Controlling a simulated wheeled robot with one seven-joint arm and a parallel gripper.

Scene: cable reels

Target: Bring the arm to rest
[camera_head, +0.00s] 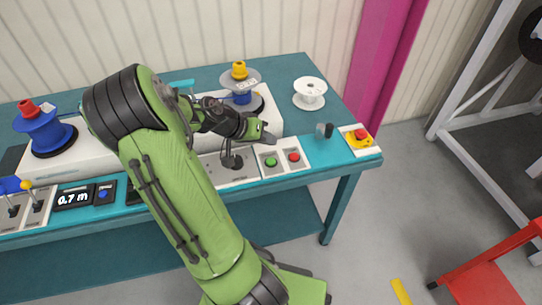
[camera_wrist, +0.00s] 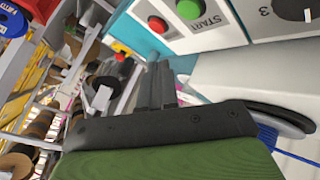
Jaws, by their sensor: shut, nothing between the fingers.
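My green arm reaches up from the bottom of the head view and bends over the bench. My gripper (camera_head: 268,138) hangs above the white machine on the bench, near the button panel. In the wrist view, my gripper (camera_wrist: 161,85) shows its two dark fingers together with nothing between them. The green start button (camera_head: 271,161) and the red button (camera_head: 294,157) are close below the gripper, apart from it. They also show at the top of the wrist view as the green button (camera_wrist: 189,9) and the red button (camera_wrist: 158,24).
The teal bench (camera_head: 331,142) carries a blue reel (camera_head: 42,130) at left, a grey-and-blue reel (camera_head: 240,82), an empty white spool (camera_head: 310,92) and a yellow emergency-stop box (camera_head: 358,138).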

